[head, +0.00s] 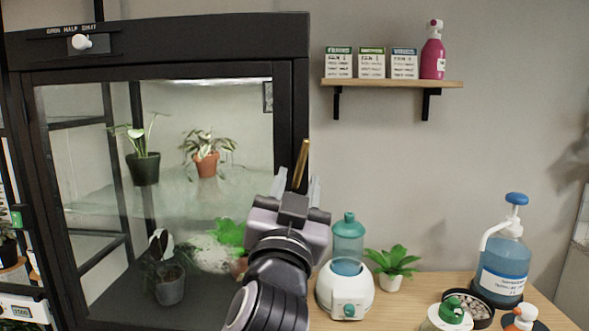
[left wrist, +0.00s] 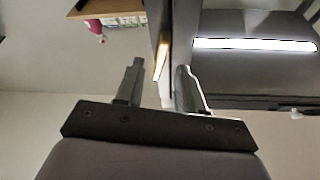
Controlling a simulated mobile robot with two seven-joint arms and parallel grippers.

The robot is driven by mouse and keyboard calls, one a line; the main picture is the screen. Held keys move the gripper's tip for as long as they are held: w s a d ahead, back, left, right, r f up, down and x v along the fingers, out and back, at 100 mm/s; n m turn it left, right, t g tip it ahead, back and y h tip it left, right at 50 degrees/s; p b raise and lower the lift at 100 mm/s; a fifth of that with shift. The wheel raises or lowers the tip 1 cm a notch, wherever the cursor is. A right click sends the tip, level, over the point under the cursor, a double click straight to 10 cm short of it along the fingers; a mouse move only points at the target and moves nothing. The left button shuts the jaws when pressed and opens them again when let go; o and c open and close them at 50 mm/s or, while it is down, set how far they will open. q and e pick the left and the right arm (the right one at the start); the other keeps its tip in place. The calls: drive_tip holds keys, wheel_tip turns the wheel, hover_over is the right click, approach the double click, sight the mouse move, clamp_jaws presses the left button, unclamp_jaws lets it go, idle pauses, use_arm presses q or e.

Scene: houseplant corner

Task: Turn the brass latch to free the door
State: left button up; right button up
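The brass latch (head: 302,163) is a narrow upright bar, slightly tilted, at the right edge of the black-framed cabinet. The glass door (head: 95,175) fills the cabinet front and looks closed. My left gripper (head: 297,182) is in front of the latch with its fingers apart. In the left wrist view the brass latch (left wrist: 161,57) shows between the two spread fingers of my left gripper (left wrist: 160,68), nearer the right finger, with a gap to the left one. The latch's lower end is hidden behind the gripper in the head view. My right gripper is not in view.
A knob (head: 81,42) sits on the cabinet's top beam under an "OPEN HALF SHUT" label. Potted plants stand behind the glass. A wooden shelf (head: 392,84) holds boxes and a pink bottle. The table at lower right holds a white-and-teal device (head: 345,292) and a blue pump bottle (head: 505,262).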

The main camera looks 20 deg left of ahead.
sight(301, 171)
use_arm(q)
drive_tip(key=shift+p+x, duration=0.3)
drive_tip(key=shift+x, duration=1.3)
drive_tip(key=shift+a, duration=0.1)
clamp_jaws()
drive_tip(key=n+b, duration=0.1)
drive_tip(key=b, duration=0.1)
drive_tip(key=n+y+b, duration=0.1)
drive_tip(key=n, duration=0.1)
drive_tip(key=shift+f+y+b, duration=0.25)
drive_tip(key=shift+y+b, duration=0.05)
drive_tip(key=shift+b, duration=0.05)
drive_tip(key=shift+d+r+n+y+b, duration=0.2)
drive_tip(key=shift+n+y+b, duration=0.2)
drive_tip(key=shift+n+b, duration=0.25)
unclamp_jaws()
